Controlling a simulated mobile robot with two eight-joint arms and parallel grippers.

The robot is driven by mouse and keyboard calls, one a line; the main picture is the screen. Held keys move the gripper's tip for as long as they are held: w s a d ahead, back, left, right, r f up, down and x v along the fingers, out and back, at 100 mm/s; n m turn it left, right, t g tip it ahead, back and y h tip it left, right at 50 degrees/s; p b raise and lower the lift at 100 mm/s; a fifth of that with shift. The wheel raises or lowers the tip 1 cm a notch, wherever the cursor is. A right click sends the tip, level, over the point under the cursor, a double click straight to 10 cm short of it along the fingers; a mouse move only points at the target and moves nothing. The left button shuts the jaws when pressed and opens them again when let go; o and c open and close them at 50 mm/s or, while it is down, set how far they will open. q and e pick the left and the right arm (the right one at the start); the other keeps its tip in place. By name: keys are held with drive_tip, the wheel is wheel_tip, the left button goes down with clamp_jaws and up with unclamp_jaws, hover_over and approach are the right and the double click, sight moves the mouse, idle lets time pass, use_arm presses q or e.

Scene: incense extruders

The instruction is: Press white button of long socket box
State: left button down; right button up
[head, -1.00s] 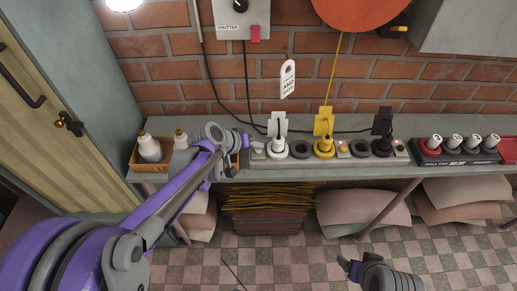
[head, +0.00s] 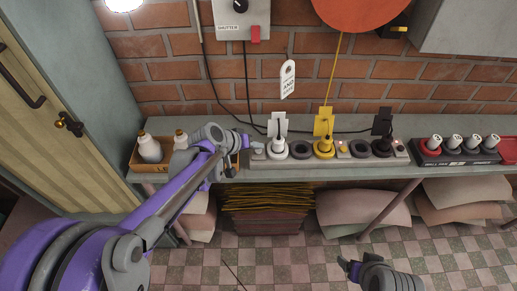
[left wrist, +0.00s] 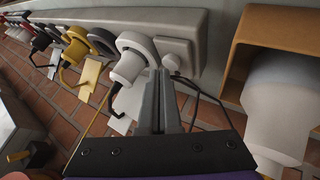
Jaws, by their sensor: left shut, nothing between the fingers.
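The long socket box (head: 330,160) is a grey strip on the shelf, holding a white, a yellow and a black plug. My left gripper (head: 246,141) is shut and empty at that end. In the left wrist view its fingertips (left wrist: 160,74) are very close to the button, slightly to its left; contact cannot be told. My right gripper (head: 347,266) is low at the bottom, away from the shelf.
A wooden tray (head: 136,158) with white bottles (head: 149,148) stands left of the box, close to my left gripper. A dark rack (head: 457,157) of several plugs stands to the right. Cables run up the brick wall behind. The shelf's front edge is clear.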

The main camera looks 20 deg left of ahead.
use_arm(q)
drive_tip(key=shift+f, duration=0.1)
idle(0.5)
drive_tip(key=shift+f+b, duration=0.35)
drive_tip(key=shift+f, duration=0.05)
drive_tip(key=shift+r+p, duration=0.4)
drive_tip(key=shift+r, duration=0.05)
wheel_tip(320, 180, up, 6)
drive_tip(key=p, duration=0.4)
idle(0.4)
